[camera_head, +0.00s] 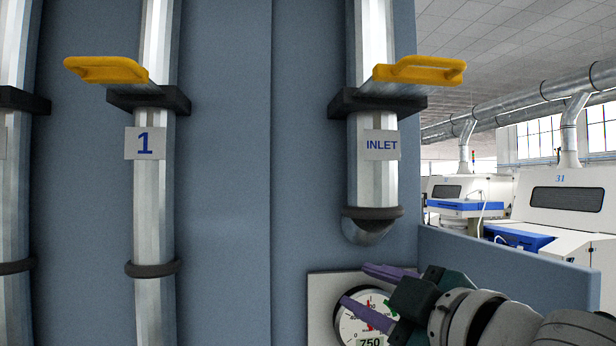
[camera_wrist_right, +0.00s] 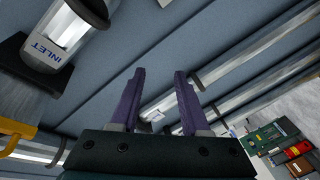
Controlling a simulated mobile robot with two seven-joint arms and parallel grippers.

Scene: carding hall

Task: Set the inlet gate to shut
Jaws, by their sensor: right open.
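The inlet gate is a yellow handle (camera_head: 420,70) on a flat metal slide (camera_head: 382,88), set in a dark collar (camera_head: 350,103) on the vertical pipe. Some slide shows between handle and collar. The handle points right. A label reading INLET (camera_head: 382,145) is below the collar; it also shows in the right wrist view (camera_wrist_right: 47,50). Part of the yellow handle shows at that view's lower left (camera_wrist_right: 15,130). My right gripper (camera_head: 355,284) is open and empty, below the handle and in front of the gauge. Its purple fingers also show in the wrist view (camera_wrist_right: 159,74). My left gripper is not in view.
A second pipe labelled 1 (camera_head: 145,143) has its own yellow handle (camera_head: 105,70), pointing left. A round gauge (camera_head: 352,325) on a pale plate is partly hidden by my right gripper. The blue-grey wall (camera_head: 230,200) stands behind the pipes. White machines (camera_head: 560,205) stand farther right.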

